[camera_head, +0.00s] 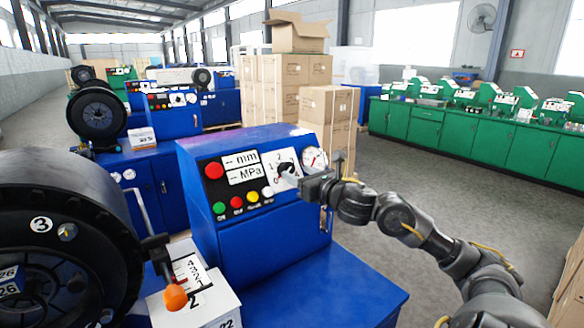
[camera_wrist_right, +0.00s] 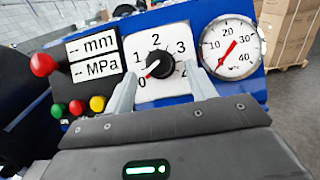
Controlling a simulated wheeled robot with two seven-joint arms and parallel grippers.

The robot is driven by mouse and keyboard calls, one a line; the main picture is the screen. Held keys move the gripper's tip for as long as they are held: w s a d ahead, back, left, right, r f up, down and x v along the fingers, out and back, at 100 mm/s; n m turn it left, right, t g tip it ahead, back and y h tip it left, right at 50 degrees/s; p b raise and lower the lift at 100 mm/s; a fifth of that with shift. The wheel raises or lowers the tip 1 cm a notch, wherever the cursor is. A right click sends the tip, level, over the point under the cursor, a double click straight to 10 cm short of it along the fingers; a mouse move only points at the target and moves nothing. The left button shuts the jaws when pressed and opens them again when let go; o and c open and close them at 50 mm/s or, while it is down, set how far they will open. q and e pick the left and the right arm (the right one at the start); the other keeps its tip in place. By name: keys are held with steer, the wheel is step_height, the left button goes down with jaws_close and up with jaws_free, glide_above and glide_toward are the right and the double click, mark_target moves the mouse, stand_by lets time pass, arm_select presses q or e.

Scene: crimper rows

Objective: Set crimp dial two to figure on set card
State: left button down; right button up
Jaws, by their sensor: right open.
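The black dial knob (camera_wrist_right: 160,64) sits on a white plate with figures around it, on the blue panel. Its red mark points to the lower left, below the 1. In the head view the dial (camera_head: 284,168) is partly covered by my right gripper. My right gripper (camera_wrist_right: 160,72) is open, with one finger on each side of the knob; I cannot tell whether they touch it. It also shows in the head view (camera_head: 302,182). A white box with printed figures (camera_head: 190,296) stands at the front left; I cannot tell whether it is the set card. My left gripper is not in view.
A pressure gauge (camera_wrist_right: 230,47) is right of the dial. A red button (camera_wrist_right: 42,64), mm and MPa displays and several coloured buttons are to its left. An orange-knobbed lever (camera_head: 175,297) and a large black wheel (camera_head: 60,230) stand left. Cardboard boxes (camera_head: 325,105) stand behind.

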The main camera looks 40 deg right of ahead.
mark_target(291, 170)
steer(key=w+p, duration=0.1)
steer(key=w, duration=0.2)
steer(key=shift+d+r, duration=0.1)
steer(key=shift+d, duration=0.05)
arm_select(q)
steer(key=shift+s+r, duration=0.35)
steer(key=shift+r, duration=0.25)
arm_select(e)
steer(key=shift+w, duration=0.35)
steer(key=c, duration=1)
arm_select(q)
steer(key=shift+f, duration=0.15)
arm_select(e)
steer(key=shift+m, duration=0.3)
